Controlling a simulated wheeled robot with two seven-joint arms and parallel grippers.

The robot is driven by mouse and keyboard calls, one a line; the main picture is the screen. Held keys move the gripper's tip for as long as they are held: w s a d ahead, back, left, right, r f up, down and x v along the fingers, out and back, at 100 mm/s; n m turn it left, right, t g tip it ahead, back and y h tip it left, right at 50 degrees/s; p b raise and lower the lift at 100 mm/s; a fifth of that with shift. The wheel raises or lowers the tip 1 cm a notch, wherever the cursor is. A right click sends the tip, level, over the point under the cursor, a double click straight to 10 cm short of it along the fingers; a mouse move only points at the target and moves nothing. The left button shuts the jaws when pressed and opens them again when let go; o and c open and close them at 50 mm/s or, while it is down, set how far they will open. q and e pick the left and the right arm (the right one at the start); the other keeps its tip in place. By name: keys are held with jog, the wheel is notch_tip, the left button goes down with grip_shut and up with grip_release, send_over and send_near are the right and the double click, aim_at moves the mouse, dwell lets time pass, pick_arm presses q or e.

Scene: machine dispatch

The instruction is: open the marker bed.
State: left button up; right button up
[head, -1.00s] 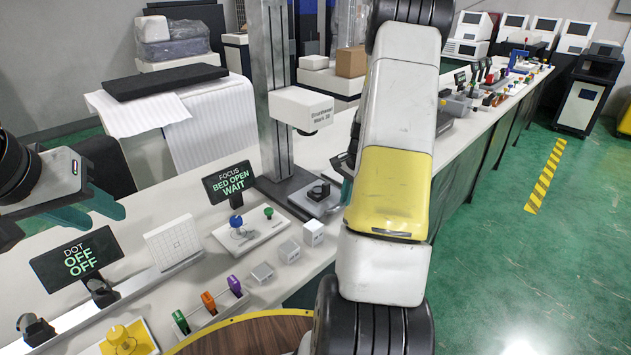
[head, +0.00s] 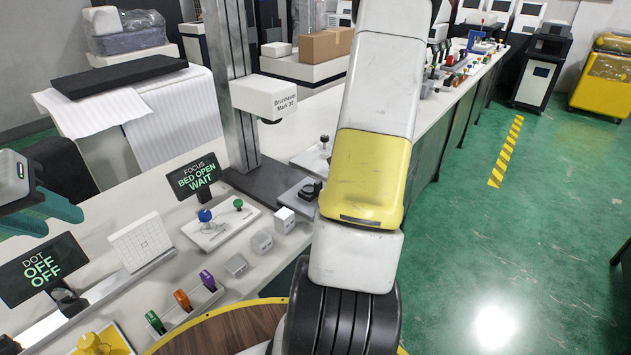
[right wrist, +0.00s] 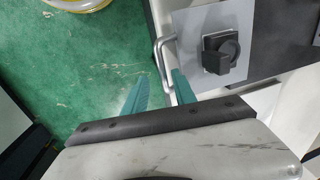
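The marker (head: 268,98), a white head on a grey column, stands on a dark base at the bench. Its bed, a grey plate (head: 298,197) with a black clamp, sits at the base's front end. In the right wrist view the bed plate (right wrist: 188,50) carries the black clamp (right wrist: 220,52), and a bent metal handle (right wrist: 158,62) is at its edge. My right gripper (right wrist: 162,76) is open, its teal fingers on either side of the handle's lower part; contact is unclear. My right arm hides it in the head view. My left gripper (head: 62,222) is open and empty at the left edge.
A display (head: 196,176) reads "FOCUS BED OPEN WAIT". Another display (head: 42,268) reads "DOT OFF OFF".

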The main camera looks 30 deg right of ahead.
notch_tip(320, 180, up, 8)
jog(key=s, duration=0.1)
jog(key=shift+s+d+f, duration=0.15)
jog(key=shift+d, duration=0.1)
dwell(0.6)
jog(key=w+a+r+n+t, duration=0.1)
jog(key=a+r+n, duration=0.2)
jog(key=a+r, duration=0.5)
jog(key=s+a+r+n+t, duration=0.1)
jog(key=s+a+r+n, duration=0.2)
jog(key=a, duration=0.4)
jog(key=s+a+r+n+t+y, duration=0.1)
jog(key=s+a+r+n, duration=0.3)
jog(key=s+a, duration=0.1)
jog(key=s+a+r+n+t, duration=0.1)
jog(key=s+a+r+n, duration=0.3)
jog(key=a, duration=0.4)
jog(key=shift+a+r, duration=0.2)
jog(key=shift+a, duration=0.15)
